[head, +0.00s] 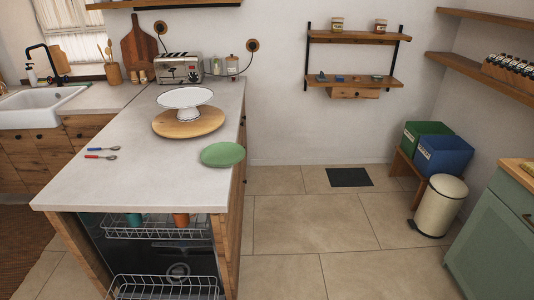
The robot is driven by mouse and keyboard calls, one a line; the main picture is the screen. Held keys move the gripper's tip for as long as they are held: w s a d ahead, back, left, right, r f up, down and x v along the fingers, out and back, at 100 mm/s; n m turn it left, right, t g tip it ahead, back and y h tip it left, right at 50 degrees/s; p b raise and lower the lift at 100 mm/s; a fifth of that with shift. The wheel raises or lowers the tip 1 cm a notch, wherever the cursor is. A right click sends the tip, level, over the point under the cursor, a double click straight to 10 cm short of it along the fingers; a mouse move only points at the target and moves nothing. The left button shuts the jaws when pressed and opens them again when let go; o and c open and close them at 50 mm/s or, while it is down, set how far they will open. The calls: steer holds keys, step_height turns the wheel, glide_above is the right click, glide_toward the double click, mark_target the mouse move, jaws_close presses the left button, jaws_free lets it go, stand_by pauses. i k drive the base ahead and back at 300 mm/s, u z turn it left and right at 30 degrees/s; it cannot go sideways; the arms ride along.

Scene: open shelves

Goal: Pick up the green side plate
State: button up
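The green side plate (223,154) lies flat on the pale countertop (110,185), close to its right edge, in the head view. It is just in front of and to the right of a round wooden board, with a small gap or slight overlap that I cannot tell apart. Nothing lies on the plate. My gripper is not in view.
A white cake stand (185,99) stands on the round wooden board (160,124). A toaster (179,68) stands behind. An open dishwasher with racks (157,229) is below the counter front.

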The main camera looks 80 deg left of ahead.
mark_target(225, 155)
steer(key=i, duration=0.35)
steer(key=z, duration=3.7)
steer(key=k, duration=2.85)
steer(key=z, duration=1.45)
